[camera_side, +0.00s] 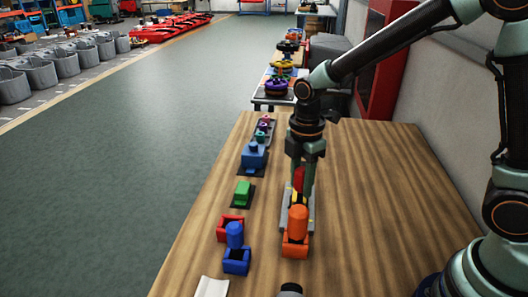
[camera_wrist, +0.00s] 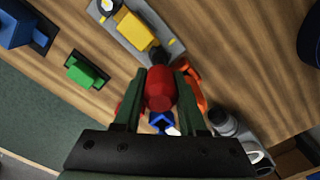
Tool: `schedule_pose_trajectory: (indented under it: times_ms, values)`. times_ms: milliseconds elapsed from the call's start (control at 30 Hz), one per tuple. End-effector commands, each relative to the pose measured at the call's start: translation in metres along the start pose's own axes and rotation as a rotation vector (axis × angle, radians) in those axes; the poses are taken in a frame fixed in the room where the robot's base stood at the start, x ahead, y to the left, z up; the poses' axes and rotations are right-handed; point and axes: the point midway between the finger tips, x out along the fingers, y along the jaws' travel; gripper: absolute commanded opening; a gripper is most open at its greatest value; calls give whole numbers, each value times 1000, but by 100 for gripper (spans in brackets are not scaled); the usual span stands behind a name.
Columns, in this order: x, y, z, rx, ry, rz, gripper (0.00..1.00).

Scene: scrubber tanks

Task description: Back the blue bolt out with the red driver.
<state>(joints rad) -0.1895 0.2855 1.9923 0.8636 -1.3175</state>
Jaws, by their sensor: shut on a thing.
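My gripper (camera_side: 303,182) points down over the grey plate and is shut on the red driver (camera_side: 299,179). In the wrist view, the driver's round red handle (camera_wrist: 160,92) sits between both fingers. Its dark shaft reaches toward the near end of the grey plate (camera_wrist: 128,42), which carries a yellow block (camera_wrist: 137,32). I cannot make out the blue bolt at the driver's tip; the driver and fingers hide that spot. Whether the tip touches anything is unclear.
An orange cylinder (camera_side: 298,222) stands in an orange holder (camera_side: 295,250) just in front of the gripper. A blue cylinder (camera_side: 235,234), a blue holder (camera_side: 237,266), a green block (camera_side: 243,192) and a blue block (camera_side: 252,160) line the left.

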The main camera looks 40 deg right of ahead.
Motion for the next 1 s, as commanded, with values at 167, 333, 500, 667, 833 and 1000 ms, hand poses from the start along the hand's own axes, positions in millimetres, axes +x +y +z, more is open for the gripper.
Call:
schedule_pose_trajectory:
  times_ms: [167, 333, 500, 667, 833, 1000]
  values:
    - [-7, 0, 0, 1, 0, 2, 0]
    - [-7, 0, 0, 1, 0, 1, 0]
    - [-7, 0, 0, 90, 0, 1, 0]
    - [-7, 0, 0, 293, 0, 0, 0]
    - [-7, 0, 0, 508, 0, 0, 0]
    - [-7, 0, 0, 722, 0, 0, 0]
